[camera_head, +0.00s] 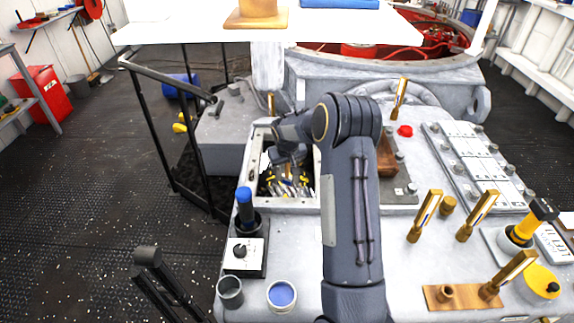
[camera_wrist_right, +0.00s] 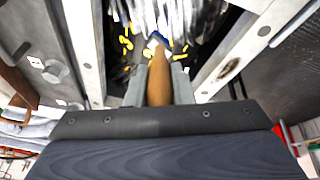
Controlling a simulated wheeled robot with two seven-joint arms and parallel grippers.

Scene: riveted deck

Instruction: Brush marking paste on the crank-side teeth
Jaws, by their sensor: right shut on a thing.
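My right gripper (camera_head: 290,158) reaches down into the open gear housing (camera_head: 247,180). In the right wrist view the gripper (camera_wrist_right: 160,88) is shut on the wooden handle of a brush (camera_wrist_right: 159,85). The brush's blue tip (camera_wrist_right: 157,38) points at the metal teeth (camera_wrist_right: 150,14), which carry several yellow marks. Whether the tip touches the teeth I cannot tell. The teeth also show in the head view (camera_head: 287,188), partly hidden by my arm. A small pot of blue paste (camera_head: 281,296) stands at the front of the machine top. My left gripper is not in view.
A grey cup (camera_head: 230,292), a dial box (camera_head: 245,256) and a blue-topped tool (camera_head: 245,207) stand left of the paste pot. Brass handles (camera_head: 425,215) and a yellow-and-black tool (camera_head: 525,228) stand at right. The housing walls closely flank the gripper.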

